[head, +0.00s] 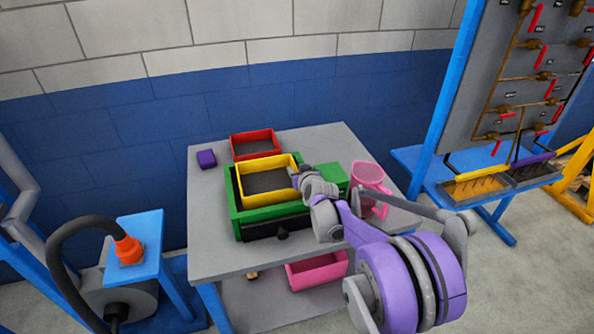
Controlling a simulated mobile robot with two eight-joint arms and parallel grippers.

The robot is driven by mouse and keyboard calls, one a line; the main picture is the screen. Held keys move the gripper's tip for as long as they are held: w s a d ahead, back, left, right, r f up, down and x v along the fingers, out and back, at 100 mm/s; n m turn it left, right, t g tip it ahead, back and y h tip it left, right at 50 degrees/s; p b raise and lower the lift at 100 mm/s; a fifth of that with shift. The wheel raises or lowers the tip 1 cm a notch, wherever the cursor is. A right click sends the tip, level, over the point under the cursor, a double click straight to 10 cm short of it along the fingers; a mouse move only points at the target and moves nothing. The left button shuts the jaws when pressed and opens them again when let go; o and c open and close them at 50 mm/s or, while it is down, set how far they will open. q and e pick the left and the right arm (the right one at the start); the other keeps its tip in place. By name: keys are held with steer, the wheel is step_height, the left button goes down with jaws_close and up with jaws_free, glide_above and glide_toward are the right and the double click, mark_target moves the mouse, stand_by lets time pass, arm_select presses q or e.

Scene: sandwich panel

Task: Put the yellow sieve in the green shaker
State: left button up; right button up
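The yellow sieve (240,188) is a rectangular frame with a dark grey mesh, in the middle of the head view. It overlaps the green shaker (268,213), a larger green frame on the grey table. I cannot tell whether the sieve rests in the shaker or is held just above it. My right gripper (298,172) is at the sieve's right rim and appears to touch it. Its fingers are too small and partly hidden, so their closure is unclear. My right arm hides part of the shaker's right side. My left gripper is out of view.
A red sieve (254,144) and a small purple block (206,158) are behind on the grey table (212,262). A pink jug (368,176) stands at the right, near my arm. A pink bin (317,272) is on the lower shelf. The table's left front is clear.

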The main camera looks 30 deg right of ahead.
steer(key=v, duration=1.2)
steer(key=shift+r, duration=0.1)
steer(key=s+a+f+n+g+y, duration=0.2)
steer(key=s+a+f+g+y, duration=0.15)
steer(key=s+a, duration=1.05)
steer(key=s+a+f+g, duration=0.2)
steer(key=s+f, duration=0.1)
steer(key=s, duration=0.4)
steer(key=s+a+f+g, duration=0.2)
steer(key=s+f, duration=0.1)
steer(key=s, duration=0.5)
steer(key=shift+f+n+g, duration=0.35)
steer(key=shift+n, duration=0.05)
